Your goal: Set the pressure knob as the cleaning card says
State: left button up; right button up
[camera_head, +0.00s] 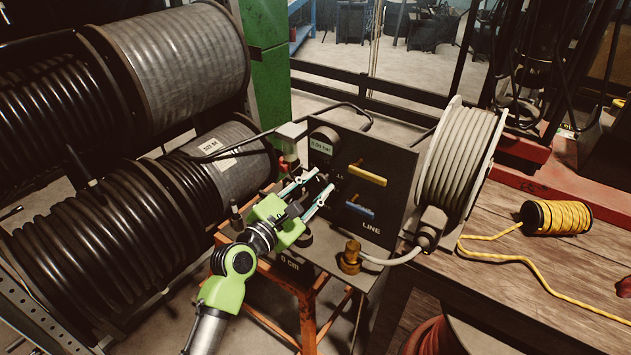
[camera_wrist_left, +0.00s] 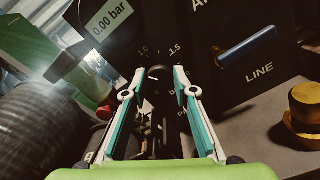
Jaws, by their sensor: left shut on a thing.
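My left gripper (camera_head: 319,182) reaches in from the left to the front of the dark control panel (camera_head: 396,187). In the left wrist view its fingertips (camera_wrist_left: 160,76) are shut on a dark round pressure knob (camera_wrist_left: 159,72). Scale marks around the knob read about 1.0 and 1.5; the knob's pointer is too dark to read surely. A display (camera_wrist_left: 108,20) above the knob reads 0.00 bar; it also shows in the head view (camera_head: 321,146). I cannot make out a cleaning card. My right gripper is not in view.
A yellow lever (camera_head: 367,174) and a blue lever (camera_head: 359,210), marked LINE, sit right of the knob. A brass fitting (camera_head: 350,257) stands below. A hose reel (camera_head: 456,165) is at the right, large hose drums (camera_head: 90,240) at the left, and a yellow cord spool (camera_head: 558,217) on the wooden bench.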

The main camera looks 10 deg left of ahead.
pick_arm(q)
jog(key=m, duration=0.4)
jog(key=shift+m+p, duration=0.3)
jog(key=shift+p, duration=0.1)
jog(key=m, duration=0.3)
jog(key=shift+f+m, duration=0.1)
jog(key=shift+m, duration=0.3)
jog(key=m+p, duration=0.1)
jog(key=m, duration=0.3)
jog(key=shift+f, duration=0.1)
jog(key=m, duration=0.5)
jog(key=shift+p, duration=0.3)
jog(key=m, duration=0.4)
jog(key=shift+f+m+p, duration=0.1)
jog(key=shift+m+p, duration=0.2)
jog(key=shift+p, duration=0.1)
jog(key=m, duration=0.3)
jog(key=shift+m+p, duration=0.3)
jog(key=m, duration=0.4)
jog(key=shift+f, duration=0.1)
jog(key=shift+a+m+p, duration=0.15)
jog(key=shift+m+p, duration=0.2)
jog(key=shift+m, duration=1.75)
